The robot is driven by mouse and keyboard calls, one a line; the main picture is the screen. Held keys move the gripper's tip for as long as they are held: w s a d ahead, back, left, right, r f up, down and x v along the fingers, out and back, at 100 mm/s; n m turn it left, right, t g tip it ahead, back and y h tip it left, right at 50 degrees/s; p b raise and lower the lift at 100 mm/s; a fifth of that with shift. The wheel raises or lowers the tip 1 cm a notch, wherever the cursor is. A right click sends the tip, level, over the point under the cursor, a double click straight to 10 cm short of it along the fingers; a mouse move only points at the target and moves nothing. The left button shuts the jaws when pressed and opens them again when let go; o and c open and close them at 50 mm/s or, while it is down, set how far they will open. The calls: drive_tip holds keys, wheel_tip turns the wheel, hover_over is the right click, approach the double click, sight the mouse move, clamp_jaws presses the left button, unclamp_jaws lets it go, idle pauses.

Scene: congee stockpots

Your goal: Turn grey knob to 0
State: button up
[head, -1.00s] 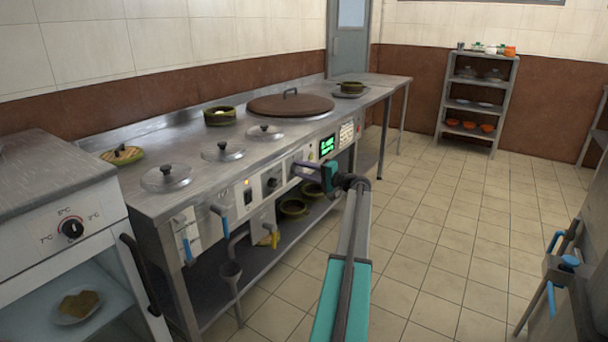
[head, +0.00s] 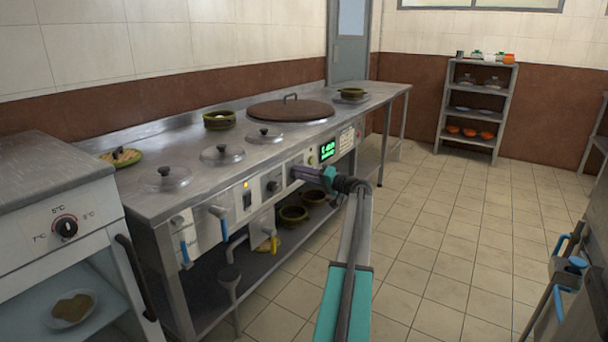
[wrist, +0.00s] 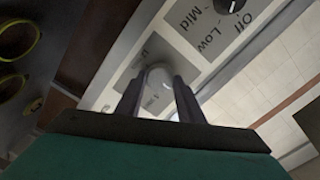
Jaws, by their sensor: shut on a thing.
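I cannot read which number the knob points at.
A black knob (wrist: 229,5) marked Off, Low and Mid is close by; it also shows in the head view (head: 272,186). Blue-handled taps (head: 220,220) stick out at the left. The tiled floor (head: 440,240) is clear.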

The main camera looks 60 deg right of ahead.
drive_tip(key=shift+d+r, duration=0.1)
drive_tip(key=shift+d, duration=0.1)
drive_tip(key=o, duration=1.1)
drive_tip(key=shift+c, duration=0.2)
drive_tip(key=shift+a, duration=0.1)
drive_tip(key=shift+s, duration=0.1)
drive_tip(key=s+p, duration=0.4)
drive_tip(key=s, duration=0.9)
drive_tip(key=shift+s, duration=0.3)
